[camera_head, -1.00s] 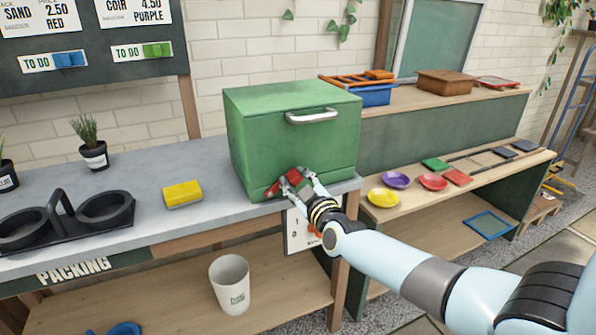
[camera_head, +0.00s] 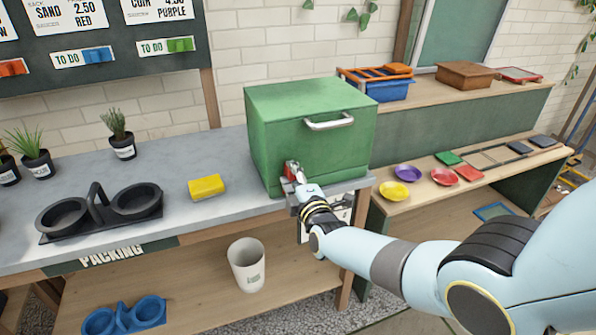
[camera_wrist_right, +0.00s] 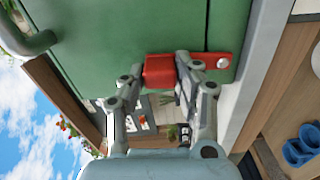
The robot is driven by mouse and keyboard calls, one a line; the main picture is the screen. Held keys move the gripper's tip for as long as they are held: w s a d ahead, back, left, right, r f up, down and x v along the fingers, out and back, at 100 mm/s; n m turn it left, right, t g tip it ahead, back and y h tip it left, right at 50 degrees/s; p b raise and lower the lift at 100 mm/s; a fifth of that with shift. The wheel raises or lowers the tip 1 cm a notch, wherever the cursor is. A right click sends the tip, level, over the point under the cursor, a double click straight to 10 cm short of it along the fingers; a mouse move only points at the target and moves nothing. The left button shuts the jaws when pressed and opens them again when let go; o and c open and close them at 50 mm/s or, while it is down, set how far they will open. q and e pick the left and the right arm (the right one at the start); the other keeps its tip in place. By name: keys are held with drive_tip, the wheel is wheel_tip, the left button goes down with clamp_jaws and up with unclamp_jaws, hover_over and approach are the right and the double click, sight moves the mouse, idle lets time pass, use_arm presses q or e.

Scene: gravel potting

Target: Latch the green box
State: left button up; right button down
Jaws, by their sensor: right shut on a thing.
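The green box (camera_head: 310,135) stands on the grey counter near its right end, its front door closed with a silver handle (camera_head: 330,122) on it. A red latch (camera_head: 290,169) is low on the left part of the front. My right gripper (camera_head: 296,176) is shut on the latch. In the right wrist view the gripper (camera_wrist_right: 162,88) has its fingers on either side of the red latch block (camera_wrist_right: 160,70). The latch's flat end with a round bolt reaches across the dark seam in the green front (camera_wrist_right: 110,45). The latch looks roughly upright. My left gripper is out of view.
A yellow sponge (camera_head: 206,187), a black double pot carrier (camera_head: 100,212) and potted plants (camera_head: 122,145) stand left on the counter. A white bin (camera_head: 246,264) is on the shelf below. Coloured saucers (camera_head: 394,191) lie on the right bench.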

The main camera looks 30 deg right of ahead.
drive_tip(key=shift+w+a+n, duration=0.1)
drive_tip(key=shift+a+n, duration=0.3)
drive_tip(key=shift+n, duration=0.2)
drive_tip(key=c, duration=1)
unclamp_jaws()
drive_tip(key=shift+o, duration=0.2)
drive_tip(key=v, duration=1.2)
